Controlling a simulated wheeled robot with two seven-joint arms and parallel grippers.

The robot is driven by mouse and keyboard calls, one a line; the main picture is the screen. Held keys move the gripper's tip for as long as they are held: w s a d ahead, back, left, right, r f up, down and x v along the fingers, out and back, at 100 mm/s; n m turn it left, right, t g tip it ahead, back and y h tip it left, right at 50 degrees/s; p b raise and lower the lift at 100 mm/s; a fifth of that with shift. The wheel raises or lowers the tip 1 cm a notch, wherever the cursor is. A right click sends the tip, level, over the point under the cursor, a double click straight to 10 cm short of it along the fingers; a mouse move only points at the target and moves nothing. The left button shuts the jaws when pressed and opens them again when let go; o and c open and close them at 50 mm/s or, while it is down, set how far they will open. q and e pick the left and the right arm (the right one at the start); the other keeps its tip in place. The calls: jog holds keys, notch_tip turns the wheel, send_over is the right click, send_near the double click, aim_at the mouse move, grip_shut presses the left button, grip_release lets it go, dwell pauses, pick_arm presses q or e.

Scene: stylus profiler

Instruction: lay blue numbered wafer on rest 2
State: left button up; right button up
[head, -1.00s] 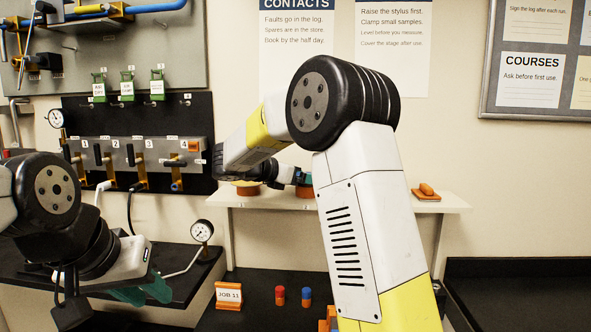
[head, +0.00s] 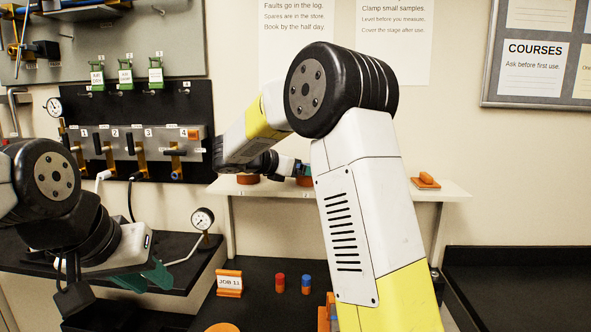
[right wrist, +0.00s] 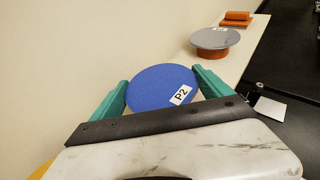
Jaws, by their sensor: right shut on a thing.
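The blue wafer, labelled P2 (right wrist: 163,88), lies flat between the teal fingers of my right gripper (right wrist: 160,95), which is shut on it. In the head view the right hand is over the back shelf, near an orange rest (head: 305,182); my forearm hides most of the fingers and the wafer. Another orange rest (head: 248,180) stands to its left. In the right wrist view I cannot see what is directly under the wafer. My left gripper (head: 147,279) is at the lower left, its teal fingers apart and empty.
Beyond the wafer, a grey wafer (right wrist: 215,38) lies on an orange rest (right wrist: 213,53). An orange block (head: 425,181) sits at the right end of the shelf (head: 452,190). Below are a JOB 11 sign (head: 229,283), a red peg (head: 280,283) and a blue peg (head: 307,284).

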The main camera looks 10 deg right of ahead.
jog(key=shift+f, duration=0.5)
jog(key=o, duration=1.8)
jog(key=shift+o, duration=0.2)
jog(key=shift+v, duration=3.5)
jog(key=v, duration=0.7)
jog(key=shift+s+a, duration=0.15)
jog(key=shift+a, duration=0.25)
